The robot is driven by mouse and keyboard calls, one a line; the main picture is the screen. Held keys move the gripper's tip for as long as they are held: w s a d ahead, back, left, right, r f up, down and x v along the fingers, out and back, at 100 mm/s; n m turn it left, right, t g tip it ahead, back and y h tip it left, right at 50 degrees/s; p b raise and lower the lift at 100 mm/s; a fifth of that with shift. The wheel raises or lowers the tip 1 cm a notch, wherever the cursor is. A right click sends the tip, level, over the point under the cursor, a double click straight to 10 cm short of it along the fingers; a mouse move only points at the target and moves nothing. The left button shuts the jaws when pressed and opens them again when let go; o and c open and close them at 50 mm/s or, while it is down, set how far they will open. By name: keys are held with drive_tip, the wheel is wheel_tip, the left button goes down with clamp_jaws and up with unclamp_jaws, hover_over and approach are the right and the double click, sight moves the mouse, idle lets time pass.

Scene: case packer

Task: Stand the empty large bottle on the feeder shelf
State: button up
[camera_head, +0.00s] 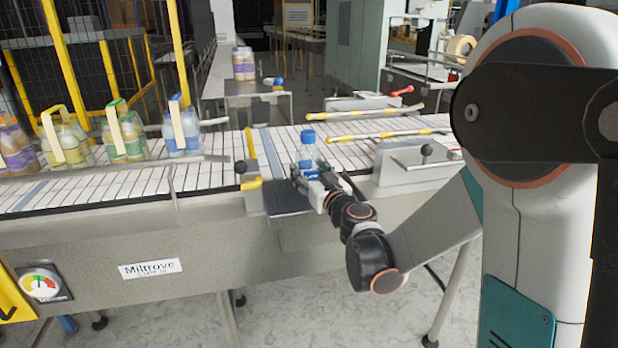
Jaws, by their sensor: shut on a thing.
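A clear, empty-looking bottle with a blue cap (308,136) stands about upright at the near side of the white slatted conveyor. My gripper (308,174) is shut on this bottle, low on its body. The fingers and a blue part hide the bottle's lower end, so I cannot tell whether its base touches anything. A dark flat plate (288,203) juts from the conveyor's near edge, just left of and below my gripper. I cannot tell for sure whether this plate is the feeder shelf.
Several handled packs of bottles, such as the green one (124,135), stand on the conveyor (215,176) at left. Yellow-striped guide rails (385,135) and a grey block with a black knob (427,150) flank my gripper at right.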

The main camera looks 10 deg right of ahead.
drive_tip(key=o, duration=1.1)
drive_tip(key=shift+f, duration=0.2)
drive_tip(key=shift+c, duration=0.2)
